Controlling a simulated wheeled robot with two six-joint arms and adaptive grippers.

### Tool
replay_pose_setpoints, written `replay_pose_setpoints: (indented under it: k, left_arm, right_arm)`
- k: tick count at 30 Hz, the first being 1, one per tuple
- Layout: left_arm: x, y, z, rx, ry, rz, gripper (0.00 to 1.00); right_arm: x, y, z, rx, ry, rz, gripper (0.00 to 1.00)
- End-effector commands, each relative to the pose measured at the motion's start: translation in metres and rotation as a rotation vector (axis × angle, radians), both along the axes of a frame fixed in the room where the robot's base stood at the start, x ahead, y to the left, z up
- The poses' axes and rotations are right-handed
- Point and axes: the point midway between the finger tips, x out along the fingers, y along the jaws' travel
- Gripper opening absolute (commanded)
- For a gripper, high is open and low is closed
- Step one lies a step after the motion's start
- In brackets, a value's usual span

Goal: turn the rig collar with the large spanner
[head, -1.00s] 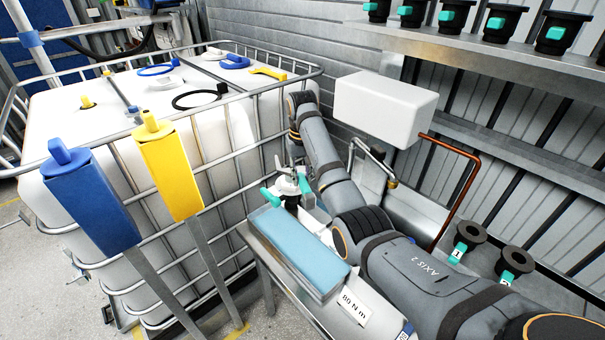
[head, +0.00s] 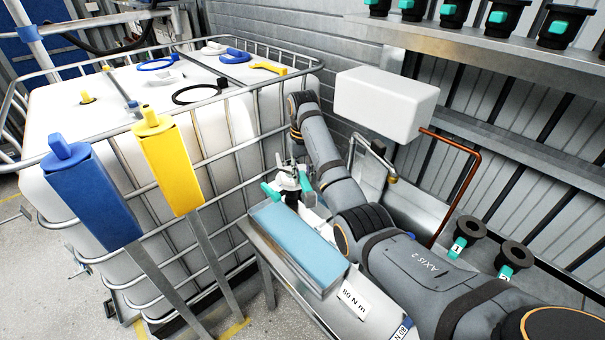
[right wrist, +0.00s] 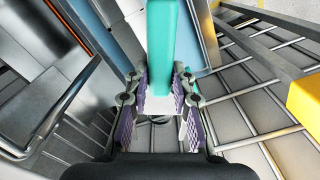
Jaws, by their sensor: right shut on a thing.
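My right gripper (head: 289,179) is low beside the caged tote, above the far end of the small bench. In the right wrist view its purple-padded fingers (right wrist: 163,104) are shut on the pale block of a teal bar (right wrist: 163,45), which I take to be the large spanner. The bar points away from the gripper. In the head view, teal ends (head: 270,189) show on both sides of the fingers. A dark upright part (head: 296,200), perhaps the rig collar, stands just below them. I cannot tell whether the spanner engages it. My left gripper is not in view.
A white box (head: 385,105) and copper pipe (head: 462,190) are right.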

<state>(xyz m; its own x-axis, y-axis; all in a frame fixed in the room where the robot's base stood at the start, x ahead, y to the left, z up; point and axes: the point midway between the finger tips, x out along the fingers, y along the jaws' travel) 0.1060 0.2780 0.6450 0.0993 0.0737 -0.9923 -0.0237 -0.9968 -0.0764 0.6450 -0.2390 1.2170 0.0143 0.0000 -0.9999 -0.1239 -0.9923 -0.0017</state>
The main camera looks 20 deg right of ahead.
Motion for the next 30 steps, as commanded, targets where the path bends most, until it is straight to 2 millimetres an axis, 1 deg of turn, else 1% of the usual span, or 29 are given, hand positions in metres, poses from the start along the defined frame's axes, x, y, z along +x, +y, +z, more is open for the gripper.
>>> replay_pose_setpoints:
  k: [6, 17, 30]
  left_arm:
    - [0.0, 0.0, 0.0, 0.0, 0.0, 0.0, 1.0]
    - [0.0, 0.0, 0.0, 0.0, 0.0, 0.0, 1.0]
    - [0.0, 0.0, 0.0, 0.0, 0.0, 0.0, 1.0]
  right_arm:
    - [0.0, 0.002, -0.005, 0.0, -0.002, 0.0, 0.0]
    - [0.0, 0.002, -0.006, 0.0, -0.002, 0.0, 0.0]
    - [-0.001, 0.002, -0.027, 0.0, -0.001, 0.0, 0.0]
